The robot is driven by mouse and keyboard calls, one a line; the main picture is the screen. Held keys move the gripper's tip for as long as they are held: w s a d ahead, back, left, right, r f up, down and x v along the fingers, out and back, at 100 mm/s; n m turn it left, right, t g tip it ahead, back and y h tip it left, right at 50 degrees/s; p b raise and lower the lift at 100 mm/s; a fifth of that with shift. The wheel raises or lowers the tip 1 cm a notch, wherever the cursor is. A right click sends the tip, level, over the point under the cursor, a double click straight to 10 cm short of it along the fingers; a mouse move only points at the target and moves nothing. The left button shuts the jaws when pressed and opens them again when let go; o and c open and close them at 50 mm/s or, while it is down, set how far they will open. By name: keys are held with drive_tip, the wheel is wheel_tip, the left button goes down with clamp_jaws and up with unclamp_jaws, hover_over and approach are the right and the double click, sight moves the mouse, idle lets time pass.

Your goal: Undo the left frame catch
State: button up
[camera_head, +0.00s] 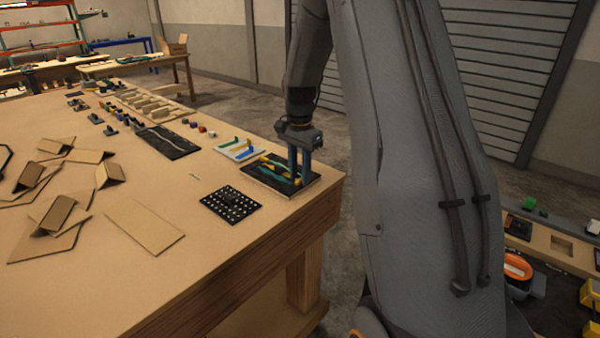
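My gripper (299,174) points straight down at the near right part of the table, over a dark panel (312,184) with teal and yellow parts on it. Its two fingers show as narrow blue-grey prongs with their tips at or just above the panel. I cannot tell whether they touch it or hold anything. A yellow part (272,161) lies on the panel's far left side, left of the fingers. No frame catch can be made out at this size, and the fingers cover part of the panel.
A white board with coloured pieces (239,150) lies just left of the panel. A black dotted board (230,204) lies nearer. Brown folded pieces (54,212) and a flat sheet (143,227) cover the table's left. The wooden table's edge (332,182) is close right of the panel.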

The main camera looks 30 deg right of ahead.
sight(299, 179)
wheel_tip(299, 179, up, 8)
drive_tip(key=b, duration=0.2)
idle(0.4)
drive_tip(key=shift+f, duration=0.1)
